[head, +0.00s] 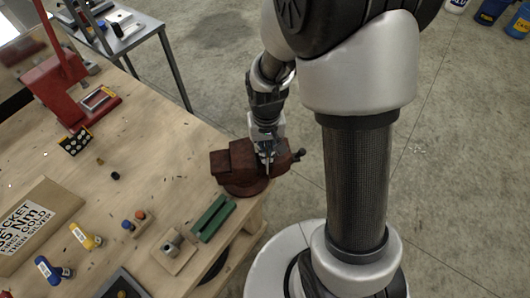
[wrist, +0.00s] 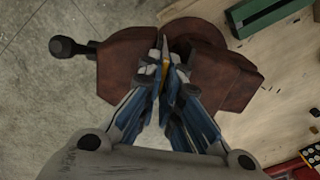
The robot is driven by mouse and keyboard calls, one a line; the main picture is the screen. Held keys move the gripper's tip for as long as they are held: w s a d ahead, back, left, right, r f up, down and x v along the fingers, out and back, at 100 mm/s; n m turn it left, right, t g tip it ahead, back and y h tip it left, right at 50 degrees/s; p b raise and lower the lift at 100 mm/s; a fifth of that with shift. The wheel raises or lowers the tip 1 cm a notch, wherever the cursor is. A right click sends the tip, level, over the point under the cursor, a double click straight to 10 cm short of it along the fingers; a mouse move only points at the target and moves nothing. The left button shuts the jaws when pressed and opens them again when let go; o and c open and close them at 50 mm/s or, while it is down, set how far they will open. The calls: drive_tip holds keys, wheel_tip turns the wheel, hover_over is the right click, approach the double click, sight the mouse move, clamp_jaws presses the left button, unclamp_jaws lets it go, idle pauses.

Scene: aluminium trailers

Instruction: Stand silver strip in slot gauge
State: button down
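My gripper (wrist: 167,72) is over the dark red vise (wrist: 128,72), which stands at the bench's edge in the head view (head: 235,160). Its fingers converge to a narrow gap above the vise's jaw opening. A thin grey piece (wrist: 164,46) and a small yellow patch show between the fingertips. The grey piece may be the silver strip, but I cannot tell whether the fingers grip it. A green block with a long groove (head: 213,218), probably the slot gauge, lies on the bench just in front of the vise. Its corner shows in the wrist view (wrist: 270,14).
On the wooden bench (head: 155,130) are a wooden block with a metal cylinder (head: 172,248), blue and orange knobs (head: 134,219), yellow and blue bottles, a cardboard sign and a red press (head: 65,85). Bare wood lies left of the vise; floor lies to its right.

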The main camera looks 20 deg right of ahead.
drive_tip(key=shift+r+p, duration=3.85)
drive_tip(key=shift+r, duration=1.2)
drive_tip(key=shift+f, duration=0.1)
